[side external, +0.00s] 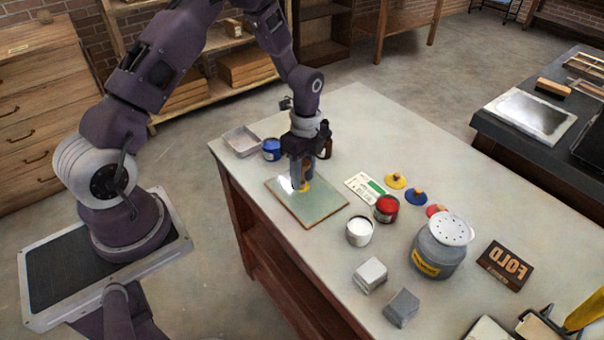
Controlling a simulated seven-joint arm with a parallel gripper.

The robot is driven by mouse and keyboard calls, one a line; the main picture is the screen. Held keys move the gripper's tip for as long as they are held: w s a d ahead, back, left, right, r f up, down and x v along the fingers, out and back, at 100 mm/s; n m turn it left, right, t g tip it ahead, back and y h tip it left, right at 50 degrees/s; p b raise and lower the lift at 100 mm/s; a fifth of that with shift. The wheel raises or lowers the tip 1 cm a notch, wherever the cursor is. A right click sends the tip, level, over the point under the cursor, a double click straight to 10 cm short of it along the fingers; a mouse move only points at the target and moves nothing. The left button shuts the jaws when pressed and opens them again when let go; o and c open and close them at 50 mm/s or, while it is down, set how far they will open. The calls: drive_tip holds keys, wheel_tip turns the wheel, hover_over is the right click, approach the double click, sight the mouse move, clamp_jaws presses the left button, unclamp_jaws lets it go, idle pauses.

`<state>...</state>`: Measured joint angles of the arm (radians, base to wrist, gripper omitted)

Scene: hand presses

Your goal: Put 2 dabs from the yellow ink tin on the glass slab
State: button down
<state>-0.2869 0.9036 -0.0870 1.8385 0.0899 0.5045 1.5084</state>
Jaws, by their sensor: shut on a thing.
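The glass slab (310,206) is a pale green sheet with a thin brown edge, lying near the table's left edge. My gripper (305,174) points down over its far part, shut on a small tool that its fingers mostly hide. A yellow patch (304,187) shows just under the fingers, at the slab; I cannot tell whether it is ink on the glass or on the tool. A yellow lid (395,181) with a brown knob lies to the right. I cannot make out an open yellow ink tin; my gripper may hide it.
A blue tin (271,150) and a grey tray (241,140) stand behind the slab, and a brown bottle (326,148) behind my gripper. A red tin (387,209), a white tin (360,231) and a grey jar (438,250) stand to the right. Grey blocks (371,275) lie in front.

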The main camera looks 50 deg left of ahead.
drive_tip(key=shift+r, duration=3.5)
drive_tip(key=w+a+r+t, duration=0.1)
drive_tip(key=w+a+r, duration=0.1)
drive_tip(key=w+a, duration=1.1)
drive_tip(key=shift+y, duration=0.4)
drive_tip(key=shift+s+a+f, duration=0.3)
drive_tip(key=shift+f, duration=0.65)
drive_tip(key=shift+s+a+f, duration=0.25)
drive_tip(key=shift+s+f, duration=0.1)
drive_tip(key=shift+f, duration=0.6)
drive_tip(key=shift+s+a+f, duration=0.3)
drive_tip(key=shift+f, duration=0.65)
drive_tip(key=shift+f, duration=0.7)
drive_tip(key=shift+r, duration=0.1)
